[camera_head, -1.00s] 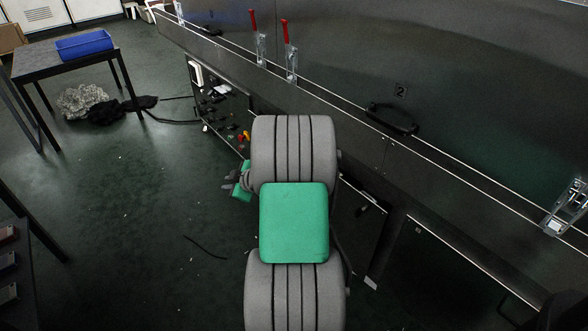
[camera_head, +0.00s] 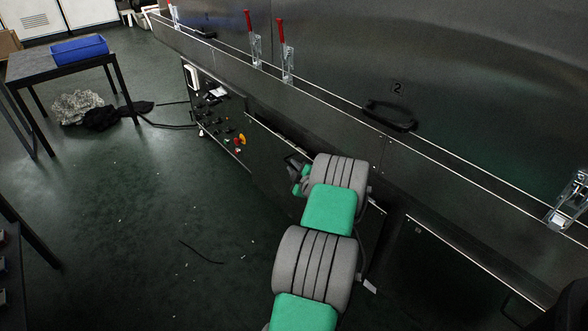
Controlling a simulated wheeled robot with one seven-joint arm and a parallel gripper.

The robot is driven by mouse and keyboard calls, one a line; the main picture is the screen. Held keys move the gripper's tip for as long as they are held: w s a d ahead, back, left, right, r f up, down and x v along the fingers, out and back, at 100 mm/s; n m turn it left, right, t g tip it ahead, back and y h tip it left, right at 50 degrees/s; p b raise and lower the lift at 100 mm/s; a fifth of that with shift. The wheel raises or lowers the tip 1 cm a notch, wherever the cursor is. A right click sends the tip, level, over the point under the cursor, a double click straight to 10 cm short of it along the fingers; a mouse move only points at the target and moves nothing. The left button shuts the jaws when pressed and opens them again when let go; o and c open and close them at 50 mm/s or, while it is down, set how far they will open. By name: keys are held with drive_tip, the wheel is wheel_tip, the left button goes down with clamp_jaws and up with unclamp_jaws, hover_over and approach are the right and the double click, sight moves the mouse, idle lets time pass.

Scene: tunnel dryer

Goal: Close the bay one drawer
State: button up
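The tunnel dryer's lower front has a dark panel (camera_head: 262,148) with a bright top edge, right of the control panel; it may be the bay one drawer, but I see no number on it. A dark gap shows behind its top edge near my arm. My gripper (camera_head: 292,165) is at this panel's right part, mostly hidden behind my grey and green arm. Its fingers are too small and dark to tell open from shut, or whether they touch the panel. Another lower panel (camera_head: 465,270) with a bright top edge lies further right.
A control panel (camera_head: 222,115) with knobs and a red-yellow button is left of the panel. Red-handled clamps (camera_head: 252,40) and a black handle (camera_head: 390,117) under a "2" label are above. A table (camera_head: 70,66) with a blue bin (camera_head: 80,49) stands at left. Green floor between is mostly clear.

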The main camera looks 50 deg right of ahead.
drive_tip(key=shift+c, duration=0.5)
clamp_jaws()
idle(0.8)
